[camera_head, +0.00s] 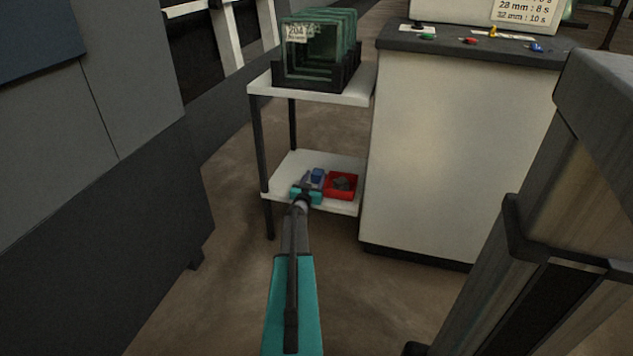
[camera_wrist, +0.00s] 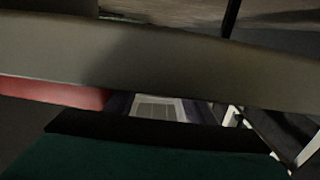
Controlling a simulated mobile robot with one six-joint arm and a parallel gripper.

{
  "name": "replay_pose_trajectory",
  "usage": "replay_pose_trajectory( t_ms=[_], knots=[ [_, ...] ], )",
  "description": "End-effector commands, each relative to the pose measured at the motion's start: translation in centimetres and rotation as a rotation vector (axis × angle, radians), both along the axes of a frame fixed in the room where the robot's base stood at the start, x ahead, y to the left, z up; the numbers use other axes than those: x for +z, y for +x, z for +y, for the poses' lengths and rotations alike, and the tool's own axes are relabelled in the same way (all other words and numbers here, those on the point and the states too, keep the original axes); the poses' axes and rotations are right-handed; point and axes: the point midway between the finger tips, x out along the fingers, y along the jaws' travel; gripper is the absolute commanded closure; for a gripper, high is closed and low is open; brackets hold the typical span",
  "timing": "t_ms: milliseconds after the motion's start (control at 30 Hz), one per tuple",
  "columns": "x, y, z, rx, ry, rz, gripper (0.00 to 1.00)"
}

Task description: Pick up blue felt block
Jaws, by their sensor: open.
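A small blue block (camera_head: 317,174), which looks like the felt block, is on the lower shelf of a cart, left of a red tray (camera_head: 355,182). My gripper (camera_head: 311,184) reaches in over the front of that shelf, just in front of the blue block. It is open, with nothing seen held. Whether the block is between the fingers or only beyond them cannot be told. In the wrist view a broad grey-brown band hides most of the scene, and no blue block can be made out. Red shows at its left (camera_wrist: 55,92).
The red tray holds dark grey pieces. The cart's upper shelf (camera_head: 262,87) is above, carrying a dark rack of greenish glass plates (camera_head: 318,50). A white cabinet (camera_head: 440,150) stands close on the right. Open floor lies left of the cart, beside a dark grey machine (camera_head: 110,240).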

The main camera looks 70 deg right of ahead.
Motion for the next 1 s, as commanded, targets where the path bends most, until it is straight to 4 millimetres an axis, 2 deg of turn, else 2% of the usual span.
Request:
replay_pose_trajectory(
  t_ms=[200, 733, 933, 1000],
  knots=[
    [0.05, 0.08, -1.21, 0.000, 0.000, 0.000, 0.52],
    [0.08, 0.10, -1.14, 0.001, 0.000, 0.001, 0.52],
    [0.07, 0.11, -1.14, 0.001, 0.000, 0.001, 0.83],
    [0.08, 0.11, -1.13, 0.001, 0.000, 0.001, 0.83]
  ],
)
